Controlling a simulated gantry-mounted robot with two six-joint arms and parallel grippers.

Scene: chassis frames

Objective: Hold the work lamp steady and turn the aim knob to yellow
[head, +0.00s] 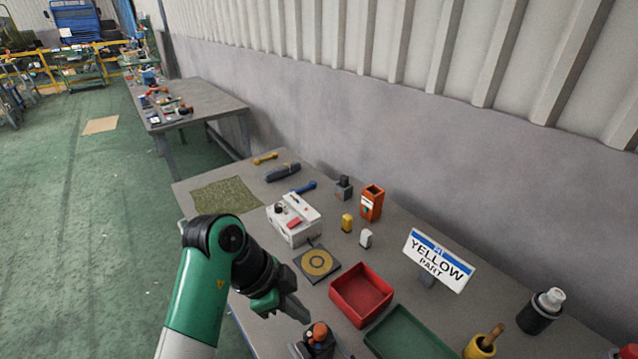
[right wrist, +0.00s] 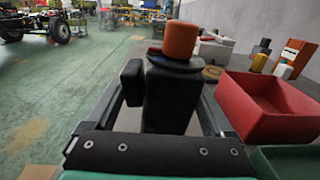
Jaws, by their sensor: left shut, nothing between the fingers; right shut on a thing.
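A dark upright body with an orange cap, which looks like the work lamp, stands at the bottom of the head view (head: 318,333) and large in the right wrist view (right wrist: 170,95). My right gripper (right wrist: 165,118) is shut on this dark body, one finger on each side; the orange cap (right wrist: 181,40) rises above the fingers. A small dark block sticks out on its left side; I cannot tell whether it is the aim knob. My left gripper (head: 298,312) is shut and empty, just up and left of the orange cap in the head view, apparently apart from it. No yellow mark shows on the lamp.
A "YELLOW PART" sign (head: 438,260) stands on the table's right. A red tray (head: 361,293) and a green tray (head: 408,335) lie right of the lamp. A ringed square pad (head: 317,262), a white box (head: 292,235) and an orange bin (head: 371,203) stand farther back.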

